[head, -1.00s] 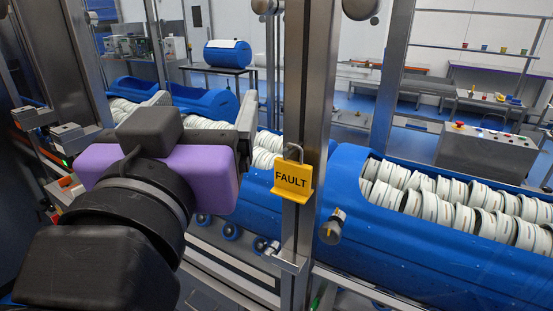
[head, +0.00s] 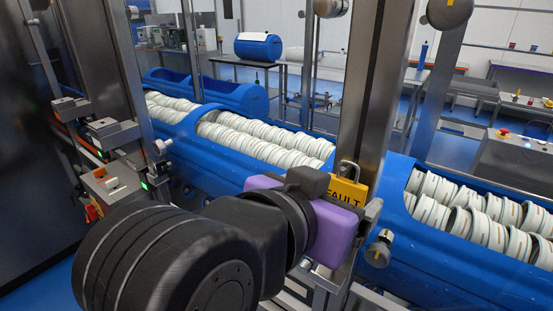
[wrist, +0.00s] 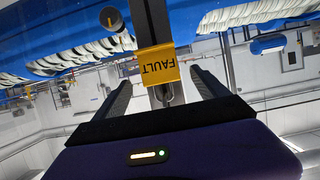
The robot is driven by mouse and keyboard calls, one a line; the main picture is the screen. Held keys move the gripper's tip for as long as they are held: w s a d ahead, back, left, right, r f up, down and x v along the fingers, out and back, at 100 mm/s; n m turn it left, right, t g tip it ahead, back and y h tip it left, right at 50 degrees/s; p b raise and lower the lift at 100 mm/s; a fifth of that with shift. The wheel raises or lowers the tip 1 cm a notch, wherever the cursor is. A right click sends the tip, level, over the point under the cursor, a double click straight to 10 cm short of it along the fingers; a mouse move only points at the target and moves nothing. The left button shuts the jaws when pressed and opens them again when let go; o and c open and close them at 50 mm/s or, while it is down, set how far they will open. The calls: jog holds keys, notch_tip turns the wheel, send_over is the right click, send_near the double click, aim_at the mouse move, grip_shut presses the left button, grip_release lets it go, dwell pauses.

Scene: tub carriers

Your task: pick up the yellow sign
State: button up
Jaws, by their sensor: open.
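The yellow sign (head: 347,188), lettered FAULT, hangs upright from a padlock (head: 347,168) on a grey metal post. Its lower part is hidden in the head view by my purple-bodied gripper (head: 362,206). In the wrist view the sign (wrist: 158,66) appears upside down. There, my gripper (wrist: 160,80) is open, with one finger to each side of the sign and a visible gap on both sides. Whether the fingers reach past the sign's face is hard to tell.
The metal post (head: 372,90) stands directly behind the sign. Blue tubs (head: 240,170) filled with white rolls run behind it, left and right. A knob on a bracket (head: 379,250) juts out at the lower right of the gripper.

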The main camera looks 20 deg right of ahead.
aim_at(343, 191)
jog(key=shift+x, duration=1.5)
jog(key=shift+f, duration=0.1)
jog(key=shift+c, duration=0.2)
jog(key=c, duration=1.4)
